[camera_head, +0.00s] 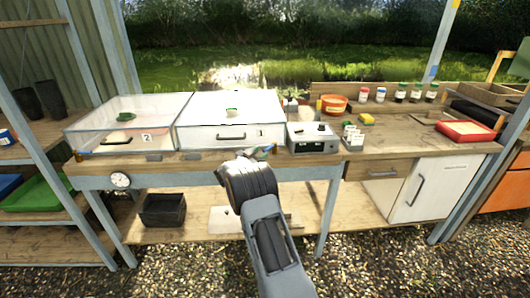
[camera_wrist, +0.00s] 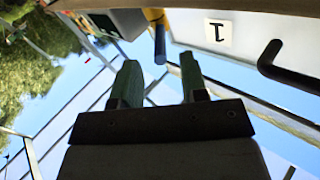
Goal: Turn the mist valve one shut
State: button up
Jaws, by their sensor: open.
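Mist valve one (camera_wrist: 159,44), a brass-orange body with a blue lever, shows at the top middle of the wrist view, which looks upside down. It is beside the white propagator box marked 1 (camera_head: 223,133); the 1 label (camera_wrist: 218,33) also shows in the wrist view. My gripper (camera_wrist: 160,64) is open, its two green fingers apart. The blue lever appears between the fingertips in the picture; I cannot tell whether they touch it. In the head view my gripper (camera_head: 262,153) is at the bench's front edge and hides most of the valve.
A dark handle (camera_wrist: 288,70) juts from box 1. A grey control box (camera_head: 313,140) stands right of it, with a small rack (camera_head: 353,137) beyond. Propagator box 2 (camera_head: 125,122) is at the left. A round gauge (camera_head: 120,180) hangs below the bench edge.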

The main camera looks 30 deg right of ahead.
jog(key=v, duration=0.9)
jog(key=shift+a, duration=0.3)
jog(key=shift+s, duration=0.1)
jog(key=shift+c, duration=0.3)
